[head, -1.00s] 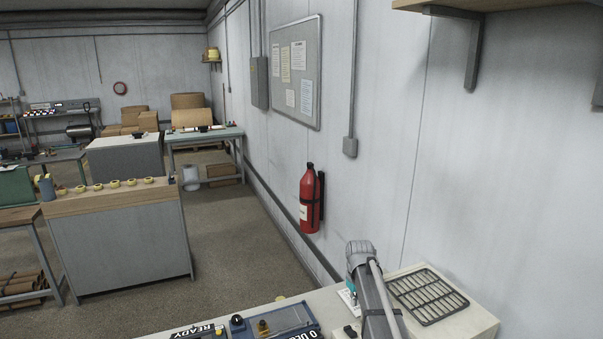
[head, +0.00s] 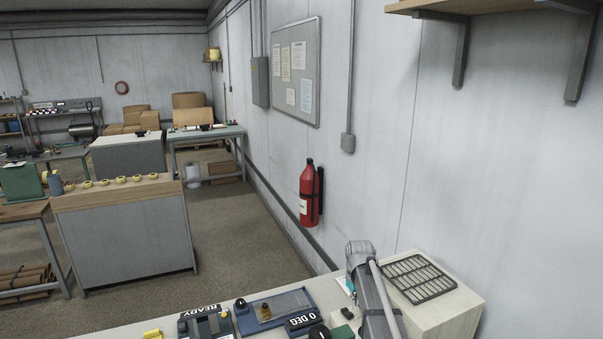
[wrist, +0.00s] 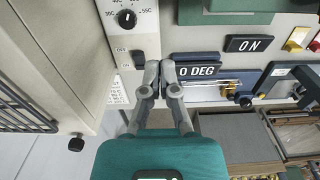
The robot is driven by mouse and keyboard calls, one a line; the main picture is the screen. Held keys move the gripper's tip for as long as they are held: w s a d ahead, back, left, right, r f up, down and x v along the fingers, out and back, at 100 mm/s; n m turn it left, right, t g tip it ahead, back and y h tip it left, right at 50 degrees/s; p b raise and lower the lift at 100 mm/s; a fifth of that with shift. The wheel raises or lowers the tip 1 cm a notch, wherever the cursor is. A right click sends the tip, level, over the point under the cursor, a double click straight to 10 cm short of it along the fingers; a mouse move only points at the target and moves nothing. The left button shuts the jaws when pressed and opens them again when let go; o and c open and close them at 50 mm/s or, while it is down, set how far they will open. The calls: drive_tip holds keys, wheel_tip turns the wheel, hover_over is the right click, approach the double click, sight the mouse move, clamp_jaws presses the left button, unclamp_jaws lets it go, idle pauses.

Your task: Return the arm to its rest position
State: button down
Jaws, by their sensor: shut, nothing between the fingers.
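My gripper (wrist: 159,92) shows in the wrist view with its two grey fingers together and nothing between them. It hangs in front of the bench equipment, near the 0 DEG plate (wrist: 199,72) and the dial panel (wrist: 127,30). In the head view part of my arm (head: 368,285) rises at the lower right, in front of the pale box with the black grille (head: 416,278). My gripper itself is not clearly visible in the head view.
A red fire extinguisher (head: 309,195) hangs on the wall. A cabinet (head: 128,235) with several yellow rolls stands left. Floor between is clear.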

drive_tip(key=s+m, duration=0.5)
drive_tip(key=s, duration=1.9)
wheel_tip(320, 180, down, 10)
drive_tip(key=b, duration=1)
drive_tip(key=shift+w, duration=0.25)
